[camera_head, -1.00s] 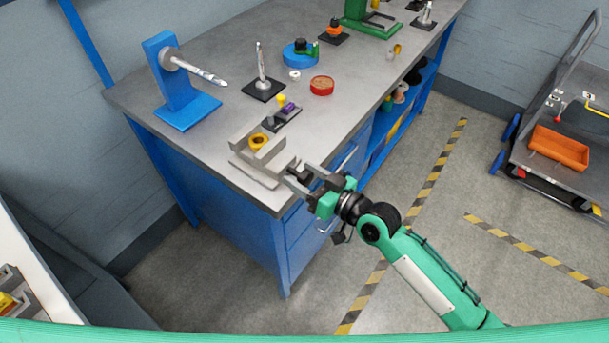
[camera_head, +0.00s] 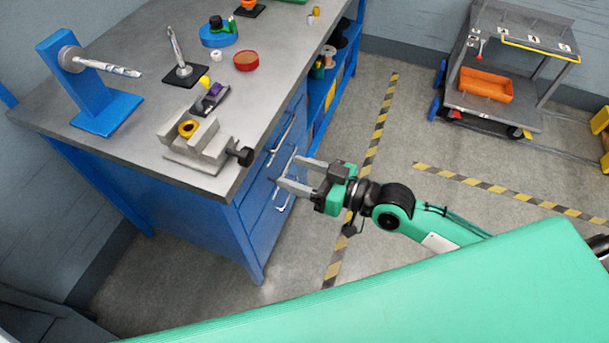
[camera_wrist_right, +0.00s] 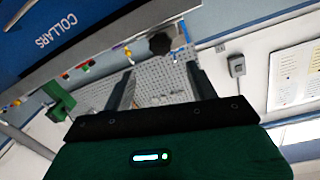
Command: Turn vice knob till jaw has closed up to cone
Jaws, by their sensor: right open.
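The grey vice (camera_head: 203,146) stands at the near right corner of the bench top. The black vice knob (camera_head: 244,156) sticks out over the bench's right edge; a dark knob shape also shows in the right wrist view (camera_wrist_right: 159,44). My right gripper (camera_head: 287,173) is open and empty, to the right of the knob, a little below it in the picture and apart from it. Its two fingers also show in the right wrist view (camera_wrist_right: 160,82). My left gripper is not in view.
On the bench (camera_head: 130,40) stand a blue bracket with a shaft (camera_head: 90,95), a spindle on a black base (camera_head: 183,73), a red round tin (camera_head: 245,61) and a blue round base (camera_head: 218,38). Blue drawers with handles (camera_head: 281,190) are close to the gripper. A cart (camera_head: 500,70) stands at right.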

